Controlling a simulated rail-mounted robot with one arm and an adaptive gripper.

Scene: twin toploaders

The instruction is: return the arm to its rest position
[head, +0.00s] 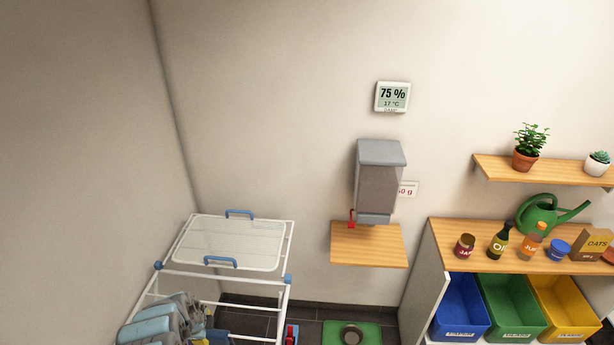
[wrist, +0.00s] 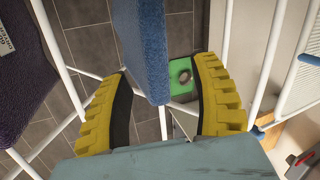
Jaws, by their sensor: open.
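My gripper (wrist: 160,75) is open in the wrist view, with its two yellow ribbed fingers spread apart. A blue cloth (wrist: 150,45) hangs in the gap between them in the picture. Neither finger visibly presses on it, and I cannot tell how deep it lies between them. In the head view my blue-grey arm is at the bottom left, in front of the white drying rack (head: 289,232). The fingers are hard to make out there. The rack's white tubes (wrist: 67,65) run on both sides of my gripper in the wrist view.
A dark purple cloth (wrist: 25,80) with a label hangs at left. A green mat (head: 370,335) with a bowl lies on the floor. A grey dispenser (head: 380,180) hangs above a small wooden shelf (head: 390,251). A cabinet (head: 450,232) with coloured bins stands right. The wall is close on the left.

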